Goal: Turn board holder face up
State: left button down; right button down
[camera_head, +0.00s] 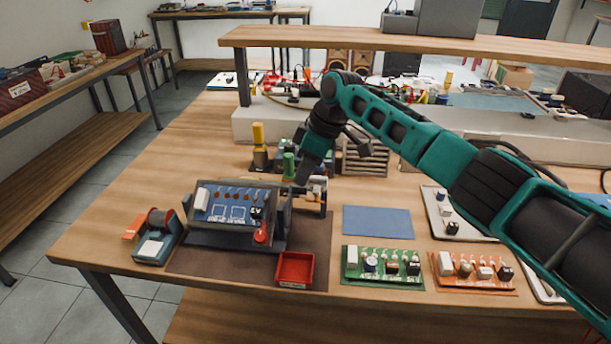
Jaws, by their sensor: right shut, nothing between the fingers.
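The board holder (277,238) is a dark frame on a brown mat (330,225) at the front left of the workbench. It holds a blue circuit board (226,206) at a tilt, with small parts and printed outlines on the side towards me. A red knob (262,233) shows by the board's lower right corner. My right gripper (303,178) is shut and empty, pointing down just behind and above the holder's right end. I cannot tell whether it touches the holder. My left gripper is out of view.
A red tray (295,267) sits on the mat's front right. A solder spool stand (157,235) is left of the holder. A green board (383,265) and an orange board (473,270) lie right. A blue pad (377,221) is bare. Yellow and green bottles stand behind the holder.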

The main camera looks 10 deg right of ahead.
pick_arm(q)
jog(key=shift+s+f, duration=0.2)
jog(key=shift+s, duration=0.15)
pick_arm(e)
jog(key=shift+w+f+g, duration=0.15)
jog(key=shift+w+g, duration=0.05)
jog(key=shift+g, duration=0.1)
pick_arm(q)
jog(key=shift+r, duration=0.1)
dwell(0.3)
